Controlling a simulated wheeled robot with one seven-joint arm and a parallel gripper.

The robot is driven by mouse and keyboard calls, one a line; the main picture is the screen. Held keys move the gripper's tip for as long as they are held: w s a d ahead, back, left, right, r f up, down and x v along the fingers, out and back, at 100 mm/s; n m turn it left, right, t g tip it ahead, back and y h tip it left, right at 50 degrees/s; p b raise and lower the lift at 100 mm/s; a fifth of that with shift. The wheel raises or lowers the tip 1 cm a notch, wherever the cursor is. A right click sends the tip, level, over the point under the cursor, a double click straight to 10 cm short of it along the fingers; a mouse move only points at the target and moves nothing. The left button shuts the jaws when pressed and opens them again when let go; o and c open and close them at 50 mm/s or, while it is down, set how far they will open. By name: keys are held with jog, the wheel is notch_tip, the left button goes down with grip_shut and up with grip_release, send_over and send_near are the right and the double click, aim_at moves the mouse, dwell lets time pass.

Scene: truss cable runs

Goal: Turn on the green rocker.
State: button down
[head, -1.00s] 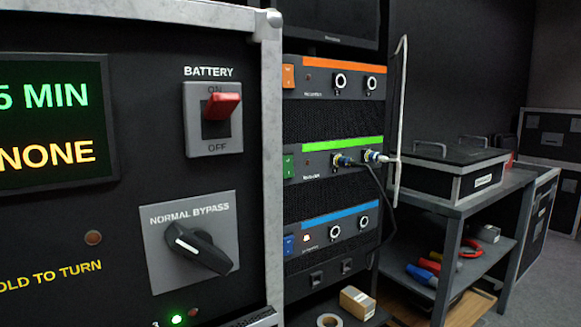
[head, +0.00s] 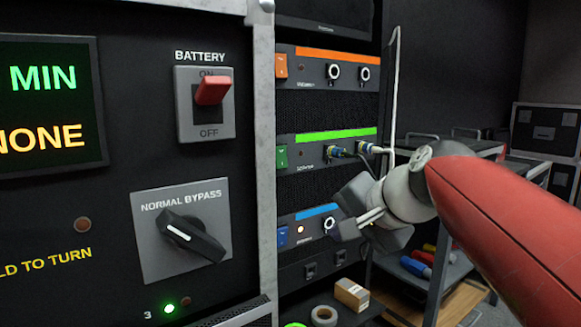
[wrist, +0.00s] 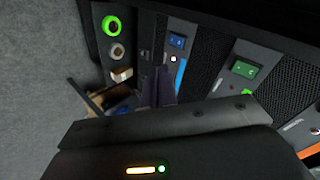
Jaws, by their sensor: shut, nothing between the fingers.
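The green rocker (head: 282,156) is on the left end of the green-striped panel (head: 335,134) in the rack. It also shows in the wrist view (wrist: 243,68), right of the fingers. Its on or off position is too small to tell. My gripper (head: 341,232) is in front of the blue-striped panel, lower and to the right of the green rocker, apart from it. The fingers look closed together and empty, and they also show in the wrist view (wrist: 157,84). The blue rocker (head: 282,235) is left of the fingertips.
Cables are plugged into the green-striped panel's sockets (head: 345,153). The orange rocker (head: 281,65) is above. A thin upright bar (head: 393,90) stands at the rack's right edge. The cabinet with a battery switch (head: 211,92) and bypass knob (head: 190,235) stands close on the left.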

jog(key=w+r+m+t+y, duration=0.2)
jog(key=w+r+m, duration=0.1)
jog(key=w+r, duration=0.5)
notch_tip(320, 180, up, 3)
jog(key=shift+w+r+m, duration=0.1)
jog(key=shift+w+m, duration=0.25)
jog(key=shift+m, duration=0.05)
jog(key=shift+a, duration=0.15)
send_near(283, 166)
jog(key=f+x, duration=0.1)
jog(key=x, duration=0.4)
jog(key=shift+w+a, duration=0.3)
jog(key=shift+w, duration=0.25)
jog(key=shift+w+a, duration=0.1)
jog(key=shift+w, duration=0.1)
